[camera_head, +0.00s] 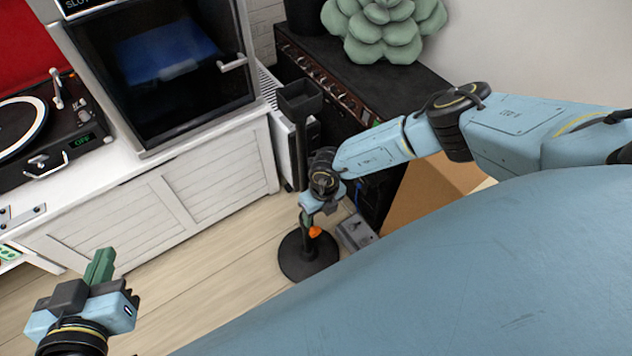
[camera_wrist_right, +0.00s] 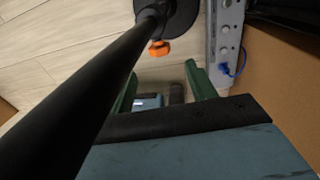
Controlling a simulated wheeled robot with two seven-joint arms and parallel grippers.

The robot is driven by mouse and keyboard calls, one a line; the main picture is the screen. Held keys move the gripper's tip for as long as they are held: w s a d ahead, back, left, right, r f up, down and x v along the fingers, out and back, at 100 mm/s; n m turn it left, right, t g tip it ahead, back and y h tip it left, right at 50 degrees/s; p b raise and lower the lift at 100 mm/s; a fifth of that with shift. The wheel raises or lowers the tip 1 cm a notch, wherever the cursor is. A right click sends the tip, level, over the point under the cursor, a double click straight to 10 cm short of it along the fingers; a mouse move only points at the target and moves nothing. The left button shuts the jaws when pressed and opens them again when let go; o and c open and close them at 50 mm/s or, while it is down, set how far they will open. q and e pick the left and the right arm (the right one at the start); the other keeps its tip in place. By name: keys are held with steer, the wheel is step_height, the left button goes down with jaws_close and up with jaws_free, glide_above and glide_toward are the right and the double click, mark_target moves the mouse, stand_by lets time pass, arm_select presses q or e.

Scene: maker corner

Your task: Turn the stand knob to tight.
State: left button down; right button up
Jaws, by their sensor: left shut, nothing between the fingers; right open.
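The black stand has a round base (camera_head: 308,258) on the floor and an upright pole with a dark box-shaped top (camera_head: 300,98). Its small orange knob (camera_head: 315,232) is low on the pole; it also shows in the right wrist view (camera_wrist_right: 160,48). My right gripper (camera_head: 308,210) is just above the knob beside the pole. In the right wrist view its green fingers (camera_wrist_right: 162,72) are apart and empty, with the knob beyond their tips. I see no contact with the knob. My left gripper (camera_head: 103,262) is shut and empty at the lower left, far from the stand.
A grey box with connectors (camera_head: 355,232) lies right of the stand base. A white cabinet (camera_head: 215,165) stands to the left, a dark amplifier-like unit (camera_head: 375,85) behind. A cardboard box (camera_head: 425,190) is under my right arm. The wooden floor (camera_head: 215,260) left of the stand is clear.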

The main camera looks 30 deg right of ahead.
mark_target(316, 229)
step_height(316, 229, down, 3)
steer(key=shift+a+r+b, duration=0.1)
steer(key=shift+a+b, duration=0.05)
steer(key=shift+b, duration=0.7)
steer(key=f+b, duration=0.1)
steer(key=f, duration=0.1)
steer(key=f+b, duration=0.1)
steer(key=shift+a+f+b, duration=0.2)
steer(key=shift+f+b, duration=0.1)
steer(key=shift+f, duration=0.05)
steer(key=shift+a+f+b, duration=0.1)
steer(key=shift+f+b, duration=0.4)
steer(key=shift+f, duration=0.15)
arm_select(q)
step_height(316, 229, up, 15)
steer(key=s+d+t+h, duration=0.1)
steer(key=t+h, duration=0.3)
steer(key=t, duration=0.8)
steer(key=shift+s+d+t, duration=0.3)
steer(key=shift+s+t, duration=0.1)
steer(key=shift+s, duration=0.5)
arm_select(e)
steer(key=shift+f, duration=0.35)
arm_select(q)
steer(key=shift+r, duration=0.1)
